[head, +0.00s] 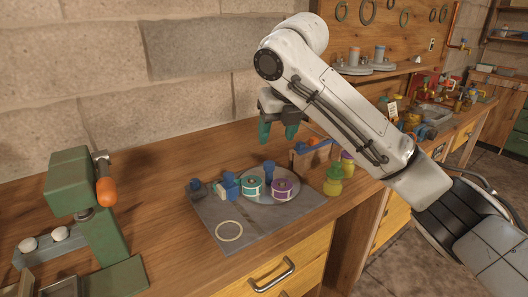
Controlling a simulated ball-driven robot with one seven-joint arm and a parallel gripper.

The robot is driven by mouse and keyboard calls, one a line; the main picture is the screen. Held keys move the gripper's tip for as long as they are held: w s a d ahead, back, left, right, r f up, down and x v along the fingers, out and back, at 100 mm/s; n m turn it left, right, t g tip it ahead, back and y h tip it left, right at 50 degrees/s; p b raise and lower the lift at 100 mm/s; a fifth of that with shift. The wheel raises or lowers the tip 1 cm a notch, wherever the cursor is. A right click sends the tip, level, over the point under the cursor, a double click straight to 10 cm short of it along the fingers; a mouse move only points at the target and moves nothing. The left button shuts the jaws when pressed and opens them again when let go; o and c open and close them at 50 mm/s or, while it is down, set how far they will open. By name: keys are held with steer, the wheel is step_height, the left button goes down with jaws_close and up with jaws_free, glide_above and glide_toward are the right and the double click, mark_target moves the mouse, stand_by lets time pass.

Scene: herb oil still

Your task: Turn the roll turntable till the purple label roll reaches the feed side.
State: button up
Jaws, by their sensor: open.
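The roll turntable (264,204) is a round grey disc on a grey base plate (205,220) on the wooden bench. The purple label roll (283,189) stands on the disc's front right part. A teal-green roll (252,186) stands beside it to the left. A blue upright piece (269,170) shows behind the rolls. A blue part (230,187) stands at the disc's left; whether it is the feed side I cannot tell. My gripper (278,132) points down with teal fingers, open and empty, above and behind the turntable, apart from it.
A cream ring (229,231) lies on the plate's front. Yellow-green bottles (333,181) stand close at the right, by a wooden box (305,160) with a blue-handled item. A green press (90,210) with an orange handle stands left. The bench between press and plate is clear.

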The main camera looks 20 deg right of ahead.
mark_target(269, 162)
steer(key=x, duration=0.7)
steer(key=b+x, duration=0.1)
steer(key=x, duration=0.2)
steer(key=shift+w+f, duration=0.25)
steer(key=shift+w, duration=0.25)
jaws_close()
